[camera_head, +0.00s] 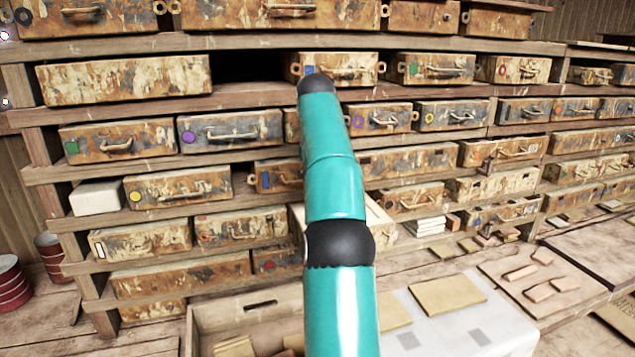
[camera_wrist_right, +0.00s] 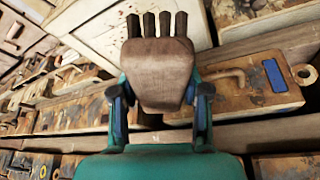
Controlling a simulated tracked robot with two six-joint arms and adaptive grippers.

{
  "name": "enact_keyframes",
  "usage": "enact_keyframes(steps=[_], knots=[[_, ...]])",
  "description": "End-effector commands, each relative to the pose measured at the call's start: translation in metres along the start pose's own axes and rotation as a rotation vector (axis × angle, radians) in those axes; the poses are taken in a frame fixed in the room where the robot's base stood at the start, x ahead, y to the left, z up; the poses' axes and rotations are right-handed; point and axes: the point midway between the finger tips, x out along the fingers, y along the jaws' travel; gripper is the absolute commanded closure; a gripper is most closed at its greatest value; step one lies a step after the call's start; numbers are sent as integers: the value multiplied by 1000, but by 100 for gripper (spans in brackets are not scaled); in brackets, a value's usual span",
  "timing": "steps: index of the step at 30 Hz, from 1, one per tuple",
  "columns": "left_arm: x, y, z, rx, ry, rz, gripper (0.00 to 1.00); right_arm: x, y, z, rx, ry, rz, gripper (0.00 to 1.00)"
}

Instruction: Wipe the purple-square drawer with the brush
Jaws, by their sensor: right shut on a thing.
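My right gripper (camera_wrist_right: 160,100) is shut on a brush (camera_wrist_right: 165,75) in the right wrist view. The brush has a wooden body, and its dark bristle tufts point away from the gripper. In the head view a teal arm of mine rises through the middle, and neither the brush nor a gripper can be made out. A drawer with a round purple mark (camera_head: 230,130) sits left of the arm. A drawer with a purple ring-like mark (camera_head: 380,119) sits right of it. I cannot make out a clear purple square. The left gripper is out of view.
A drawer with a blue rectangle (camera_wrist_right: 245,85) lies right of the brush in the wrist view. A pale panel (camera_wrist_right: 95,30) is close behind the bristles. Rusty drawers fill the shelves. A white-topped surface (camera_head: 465,325) and tan tiles (camera_head: 447,295) lie in front.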

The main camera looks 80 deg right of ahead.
Motion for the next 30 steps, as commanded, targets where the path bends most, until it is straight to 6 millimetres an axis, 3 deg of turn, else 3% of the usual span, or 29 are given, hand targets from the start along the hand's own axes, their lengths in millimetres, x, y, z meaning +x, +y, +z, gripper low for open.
enact_keyframes(steps=[7,21,30], knots=[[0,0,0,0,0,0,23,9,-6,4,-8,-1,-2,97],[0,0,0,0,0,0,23,48,-8,21,-10,-1,-4,97],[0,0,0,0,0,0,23,55,-8,24,-10,0,-5,97]])
